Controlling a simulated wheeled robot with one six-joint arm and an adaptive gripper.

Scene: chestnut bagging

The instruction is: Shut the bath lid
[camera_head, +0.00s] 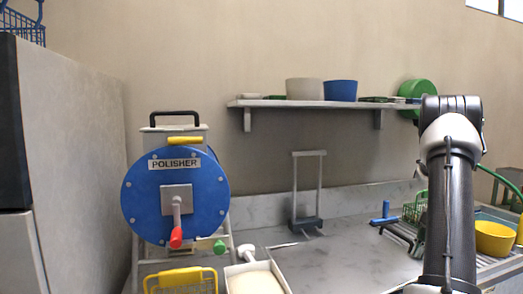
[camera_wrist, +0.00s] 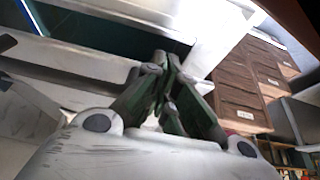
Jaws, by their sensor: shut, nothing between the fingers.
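My gripper (camera_wrist: 168,62) shows in the wrist view, its dark green fingers drawn together with nothing between them. Beyond the fingertips is a pale, box-like body (camera_wrist: 60,55) with a dark teal opening (camera_wrist: 120,25) along its top. This may be the bath, but I cannot tell for sure. The fingertips appear close to its pale edge; whether they touch is unclear. I cannot make out a bath lid with certainty in either view. In the head view my arm stands at the right and my gripper is not visible.
A blue drum marked POLISHER (camera_head: 150,205) with a red-handled crank stands at left. A shelf (camera_head: 310,103) holds bowls. The marble counter (camera_head: 345,262) carries a green basket (camera_head: 415,206) and a yellow bowl (camera_head: 494,238). Brown drawers (camera_wrist: 240,85) stand at right in the wrist view.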

